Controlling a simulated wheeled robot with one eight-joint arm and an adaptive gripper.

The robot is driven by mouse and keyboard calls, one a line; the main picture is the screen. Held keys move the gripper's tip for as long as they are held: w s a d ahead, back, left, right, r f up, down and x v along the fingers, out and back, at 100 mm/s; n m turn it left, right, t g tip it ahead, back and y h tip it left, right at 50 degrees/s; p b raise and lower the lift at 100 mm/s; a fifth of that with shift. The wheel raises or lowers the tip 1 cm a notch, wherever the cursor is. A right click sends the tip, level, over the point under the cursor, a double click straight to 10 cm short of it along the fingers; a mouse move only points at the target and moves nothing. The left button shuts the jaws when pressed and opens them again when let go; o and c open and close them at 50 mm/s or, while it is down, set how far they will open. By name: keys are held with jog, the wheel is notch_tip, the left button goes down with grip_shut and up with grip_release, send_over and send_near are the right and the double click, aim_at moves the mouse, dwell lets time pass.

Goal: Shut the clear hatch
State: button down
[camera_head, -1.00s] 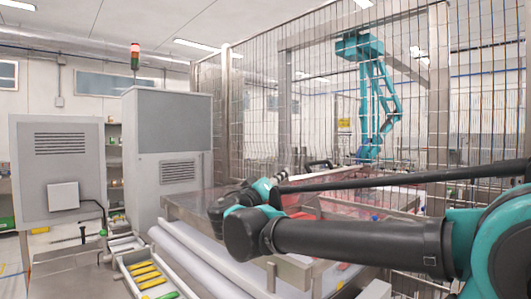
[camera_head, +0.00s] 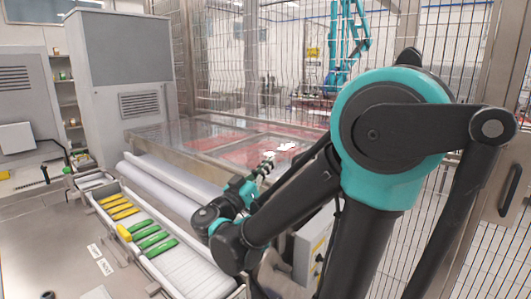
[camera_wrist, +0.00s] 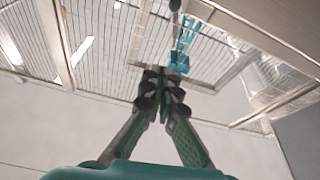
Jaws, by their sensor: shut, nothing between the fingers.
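A clear panel that looks like the hatch (camera_head: 185,131) lies low and roughly level in a metal frame on the machine, left of and behind my gripper in the head view. Reddish shapes show through or beside it. I cannot tell from this angle whether it is fully shut. My gripper (camera_head: 268,164) is small in the head view, over the near right side of the machine, with my arm reaching in from the right. In the wrist view my gripper (camera_wrist: 163,78) has its fingertips together and empty. Contact with the hatch cannot be made out.
White rolls (camera_head: 165,182) run along the machine's front. A tray holds yellow and green pieces (camera_head: 150,238). A grey cabinet (camera_head: 125,80) stands at the left. Wire fencing (camera_head: 290,60) rises behind, with a teal picker (camera_head: 345,45) beyond it.

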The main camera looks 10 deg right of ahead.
jog(key=shift+s+f+m, duration=0.1)
jog(key=shift+f+m, duration=0.2)
jog(key=shift+f, duration=0.6)
jog(key=shift+r, duration=0.15)
